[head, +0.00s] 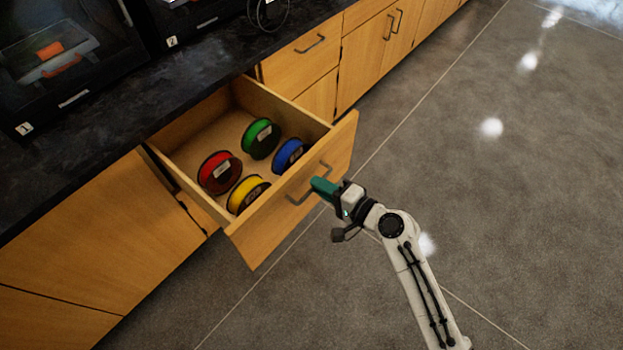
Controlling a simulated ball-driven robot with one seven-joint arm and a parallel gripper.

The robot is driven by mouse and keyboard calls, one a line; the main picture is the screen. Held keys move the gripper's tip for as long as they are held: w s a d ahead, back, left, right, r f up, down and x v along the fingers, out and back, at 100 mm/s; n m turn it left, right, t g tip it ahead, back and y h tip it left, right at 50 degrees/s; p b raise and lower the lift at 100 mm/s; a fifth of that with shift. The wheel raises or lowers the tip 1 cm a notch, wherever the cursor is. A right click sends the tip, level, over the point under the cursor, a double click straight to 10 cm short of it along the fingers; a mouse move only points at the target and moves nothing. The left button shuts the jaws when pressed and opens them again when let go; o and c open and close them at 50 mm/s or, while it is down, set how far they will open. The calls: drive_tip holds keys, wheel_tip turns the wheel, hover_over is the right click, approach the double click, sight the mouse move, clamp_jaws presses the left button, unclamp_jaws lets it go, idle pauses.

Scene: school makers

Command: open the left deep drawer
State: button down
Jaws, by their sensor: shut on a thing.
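The deep wooden drawer (285,222) is pulled well out from the cabinet under the dark counter. Its front panel faces the lower right and carries a grey bar handle (297,201). Inside lie a red spool (219,172), a green spool (261,138), a yellow spool (248,194) and a blue spool (290,154). My gripper (322,187), with teal fingers, is at the outer face of the drawer front and is shut on the handle. The fingers hide part of the handle.
The dark countertop (150,115) runs above the drawer and bears 3D printers (50,55) at the upper left. Closed cabinet fronts (100,230) flank the drawer, and another closed drawer (300,55) has its own handle. The grey floor (480,200) on the right is clear.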

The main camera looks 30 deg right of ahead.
drive_tip(key=shift+s+d+f, duration=0.1)
drive_tip(key=shift+s+d, duration=0.1)
drive_tip(key=shift+s, duration=0.45)
drive_tip(key=c, duration=1.2)
unclamp_jaws()
drive_tip(key=v, duration=1)
drive_tip(key=shift+s+b, duration=0.35)
drive_tip(key=shift+b, duration=0.05)
drive_tip(key=shift+d, duration=0.1)
